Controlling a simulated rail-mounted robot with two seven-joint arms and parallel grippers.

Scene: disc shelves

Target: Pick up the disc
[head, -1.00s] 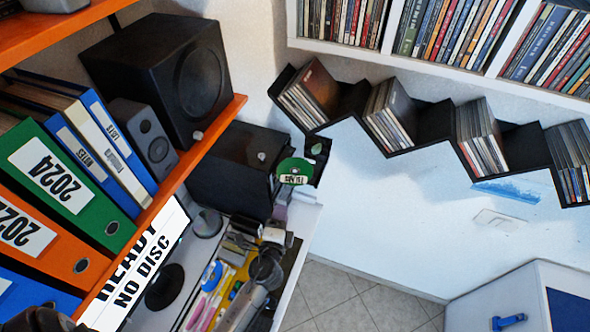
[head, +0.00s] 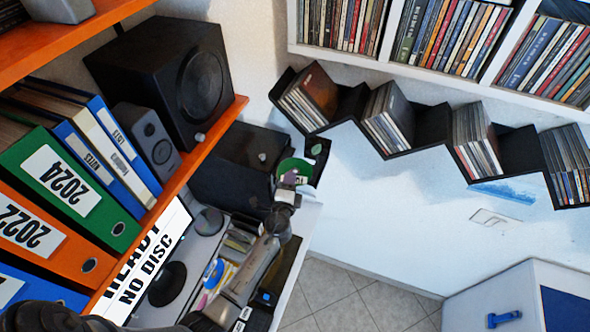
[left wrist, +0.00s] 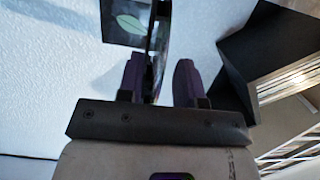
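The green disc (head: 296,166) stands at the back end of the desk, in front of a small black holder, with its lower part hidden by my left gripper (head: 290,181). In the left wrist view the disc (left wrist: 157,42) shows nearly edge-on as a thin dark strip between the two purple fingers of my left gripper (left wrist: 160,80). The strip is close to the left finger, and a clear gap separates it from the right finger. The left gripper is open around the disc's edge; whether the left finger touches it I cannot tell. My right gripper is not in view.
A black box (head: 238,160) stands left of the disc. An orange shelf (head: 195,155) with speakers and binders runs above the desk. Black zigzag racks (head: 435,125) with disc cases hang on the wall to the right. A monitor (head: 150,262) reads "READY NO DISC".

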